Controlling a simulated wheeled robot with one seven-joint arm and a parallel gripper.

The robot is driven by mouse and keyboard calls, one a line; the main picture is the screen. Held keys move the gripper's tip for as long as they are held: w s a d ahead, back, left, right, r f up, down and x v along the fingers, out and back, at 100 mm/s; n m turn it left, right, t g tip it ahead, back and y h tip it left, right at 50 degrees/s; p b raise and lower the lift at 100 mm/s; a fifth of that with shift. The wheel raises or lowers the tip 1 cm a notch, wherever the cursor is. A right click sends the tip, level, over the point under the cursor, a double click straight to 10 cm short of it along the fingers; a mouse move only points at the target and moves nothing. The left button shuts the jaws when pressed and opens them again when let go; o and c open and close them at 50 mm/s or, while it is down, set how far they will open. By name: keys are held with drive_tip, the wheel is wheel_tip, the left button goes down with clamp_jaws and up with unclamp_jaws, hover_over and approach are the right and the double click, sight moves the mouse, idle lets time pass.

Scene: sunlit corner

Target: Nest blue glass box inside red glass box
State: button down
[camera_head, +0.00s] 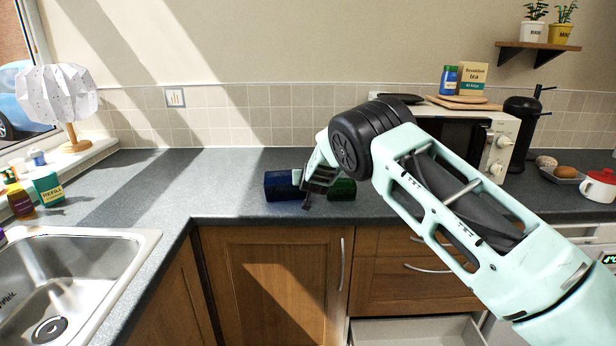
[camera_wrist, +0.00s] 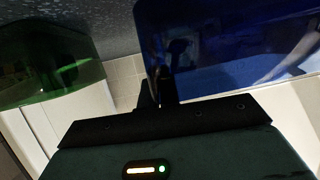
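A blue glass box (camera_head: 282,186) sits on the counter below the tiled wall. A green glass box (camera_head: 343,189) is just to its right, partly behind my arm. I see no red glass box. My gripper (camera_head: 308,196) is low between the two boxes, at the right end of the blue one. In the wrist view the blue box (camera_wrist: 225,45) fills the upper right and the green box (camera_wrist: 45,65) is at upper left. My dark fingers (camera_wrist: 160,90) are close together at the blue box's near edge. Whether they clamp its wall is unclear.
The sink (camera_head: 75,270) is at left, with bottles and a green refill box (camera_head: 48,188) beside it. A microwave (camera_head: 470,130) stands behind my arm at right. An open drawer (camera_head: 415,332) juts out below. The counter left of the blue box is clear.

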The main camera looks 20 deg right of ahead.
drive_tip(key=shift+f, duration=0.2)
drive_tip(key=c, duration=1.9)
unclamp_jaws()
drive_tip(key=shift+f, duration=0.1)
drive_tip(key=shift+c, duration=0.2)
drive_tip(key=o, duration=0.3)
drive_tip(key=shift+f, duration=0.15)
drive_tip(key=b+v, duration=0.4)
drive_tip(key=v, duration=1.3)
drive_tip(key=shift+s, duration=0.25)
